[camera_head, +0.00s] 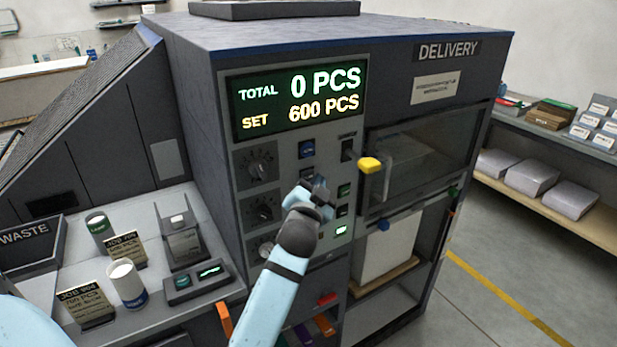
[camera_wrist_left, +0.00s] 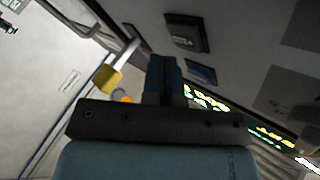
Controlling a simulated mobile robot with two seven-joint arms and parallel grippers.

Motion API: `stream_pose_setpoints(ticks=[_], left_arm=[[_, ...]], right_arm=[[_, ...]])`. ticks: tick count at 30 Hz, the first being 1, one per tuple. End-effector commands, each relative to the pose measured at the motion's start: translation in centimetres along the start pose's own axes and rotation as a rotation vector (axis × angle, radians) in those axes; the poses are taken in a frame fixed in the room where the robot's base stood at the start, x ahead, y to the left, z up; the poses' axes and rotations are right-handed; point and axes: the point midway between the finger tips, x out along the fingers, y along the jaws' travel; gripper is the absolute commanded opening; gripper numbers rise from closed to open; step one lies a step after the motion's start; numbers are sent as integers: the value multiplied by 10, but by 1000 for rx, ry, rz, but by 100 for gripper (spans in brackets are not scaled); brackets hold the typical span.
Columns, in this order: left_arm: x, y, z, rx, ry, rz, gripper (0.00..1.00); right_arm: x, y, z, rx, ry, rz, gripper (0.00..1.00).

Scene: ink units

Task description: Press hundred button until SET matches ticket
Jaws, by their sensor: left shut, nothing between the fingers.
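The display (camera_head: 297,101) on the grey machine reads TOTAL 0 PCS and SET 600 PCS. A ticket (camera_head: 86,305) on the left counter appears to read 700 PCS; a second ticket (camera_head: 125,249) stands behind it, its figure hard to read. My left gripper (camera_head: 318,188) is shut and empty in front of the button panel. It hides part of the panel, and contact cannot be told. A blue button (camera_head: 307,149) shows above it, a green button (camera_head: 344,190) to its right. Button labels are too small to read. The wrist view shows the shut fingers (camera_wrist_left: 165,75) near the panel.
A lever with a yellow knob (camera_head: 370,165) sticks out right of the panel, close to my gripper; it also shows in the wrist view (camera_wrist_left: 108,78). Dials (camera_head: 258,165) line the panel's left.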

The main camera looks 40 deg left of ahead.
Motion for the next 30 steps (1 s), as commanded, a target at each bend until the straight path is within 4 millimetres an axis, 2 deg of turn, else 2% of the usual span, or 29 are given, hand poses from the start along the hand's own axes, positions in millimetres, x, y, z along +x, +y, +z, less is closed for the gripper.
stream_pose_setpoints(ticks=[30], left_arm=[[6, -4, 4, 0, 0, 0, 0]], right_arm=[[-2, 0, -3, 0, -1, 0, 0]])
